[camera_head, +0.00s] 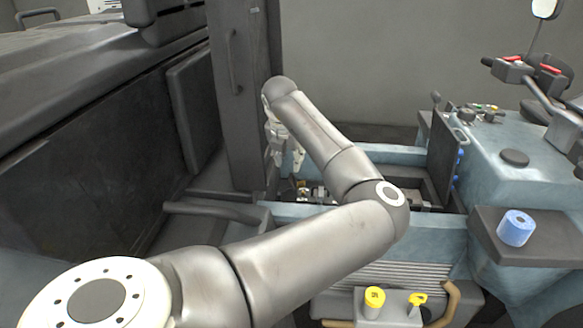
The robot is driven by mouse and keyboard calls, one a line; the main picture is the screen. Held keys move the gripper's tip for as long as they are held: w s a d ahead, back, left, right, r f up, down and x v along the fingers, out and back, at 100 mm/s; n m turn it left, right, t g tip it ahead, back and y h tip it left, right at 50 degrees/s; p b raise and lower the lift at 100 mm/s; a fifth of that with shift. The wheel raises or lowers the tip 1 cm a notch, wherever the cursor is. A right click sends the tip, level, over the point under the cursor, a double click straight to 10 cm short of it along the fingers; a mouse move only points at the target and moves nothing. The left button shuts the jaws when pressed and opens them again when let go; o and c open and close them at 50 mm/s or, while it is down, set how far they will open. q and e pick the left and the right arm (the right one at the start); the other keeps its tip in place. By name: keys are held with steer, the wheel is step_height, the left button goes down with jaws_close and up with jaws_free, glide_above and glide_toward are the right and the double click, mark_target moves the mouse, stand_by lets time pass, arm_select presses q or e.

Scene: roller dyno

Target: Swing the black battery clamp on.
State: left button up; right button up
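My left arm reaches in from the lower left and bends back towards the open bay of the blue-grey vehicle. My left gripper (288,161) hangs fingers-down over the bay's left end. Its two fingers look apart, with nothing visible between them. Small dark and light parts (318,193) lie below it in the bay, partly hidden by my forearm. I cannot make out the black battery clamp among them. My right gripper is not in view.
The bay's blue front wall (290,211) runs below my forearm. A dark upright post (240,100) stands close left of the gripper. A blue roll (516,228) sits on a dark side shelf at right. Yellow caps (374,297) are in front.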

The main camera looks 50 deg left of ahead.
mark_target(292, 174)
arm_select(q)
steer(key=x, duration=0.7)
steer(key=shift+a, duration=0.1)
